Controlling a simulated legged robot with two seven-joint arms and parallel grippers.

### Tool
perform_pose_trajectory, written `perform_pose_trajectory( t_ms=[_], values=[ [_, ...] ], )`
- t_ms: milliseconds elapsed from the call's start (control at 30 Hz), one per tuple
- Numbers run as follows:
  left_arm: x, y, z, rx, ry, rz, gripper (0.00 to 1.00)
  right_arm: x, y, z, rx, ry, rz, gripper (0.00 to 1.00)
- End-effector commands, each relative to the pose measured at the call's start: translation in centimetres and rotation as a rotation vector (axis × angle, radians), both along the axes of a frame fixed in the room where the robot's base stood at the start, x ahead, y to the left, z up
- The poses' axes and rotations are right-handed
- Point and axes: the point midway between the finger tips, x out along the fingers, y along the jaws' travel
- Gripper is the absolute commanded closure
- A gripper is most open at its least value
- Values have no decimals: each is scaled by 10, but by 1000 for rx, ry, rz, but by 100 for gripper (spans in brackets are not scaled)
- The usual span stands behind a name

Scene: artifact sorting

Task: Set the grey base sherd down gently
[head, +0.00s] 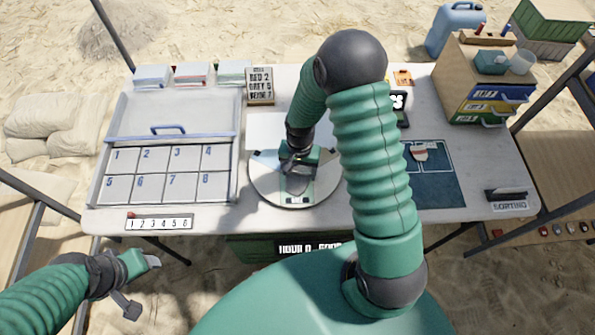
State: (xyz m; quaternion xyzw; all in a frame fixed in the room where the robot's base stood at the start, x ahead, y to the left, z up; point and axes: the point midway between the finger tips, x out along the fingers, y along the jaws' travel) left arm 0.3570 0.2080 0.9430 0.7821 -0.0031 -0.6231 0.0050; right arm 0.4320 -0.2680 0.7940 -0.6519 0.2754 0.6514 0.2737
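My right gripper (299,168) points down over a pale round disc (262,190) in the middle of the table.
A numbered tray (165,190) with an open lid lies on the left, a scale bar (160,222) in front of it. A blue mat (435,188) with a small sherd (419,152) is on the right. A drawer box (455,75) stands at the back right.

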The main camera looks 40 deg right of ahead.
Motion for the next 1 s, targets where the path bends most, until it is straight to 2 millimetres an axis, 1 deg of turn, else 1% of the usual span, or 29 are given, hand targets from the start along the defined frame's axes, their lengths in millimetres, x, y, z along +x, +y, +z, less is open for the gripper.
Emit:
perform_pose_trajectory(
  t_ms=[33, 133, 400, 667, 767, 833, 1000],
  values=[
    [0, 0, 0, 0, 0, -1, 41, -1, -1, 0, 1, 1, -2, 23],
    [0, 0, 0, 0, 0, -2, 41, -1, 0, 0, 0, 1, -1, 10],
    [0, 0, 0, 0, 0, -2, 41, -1, 6, 1, -5, 5, 1, 10],
    [0, 0, 1, 0, 0, -1, 41, -1, 3, 3, -3, 3, 1, 10],
    [0, 0, 2, 0, 0, -1, 41, -1, 2, 12, -2, 1, 1, 10],
    [0, 0, 3, 0, 0, -1, 41, 0, 2, 26, -2, -1, 1, 10],
    [0, 0, 6, 0, 0, -1, 41, 1, 3, 72, -4, -3, 1, 10]
  ],
)
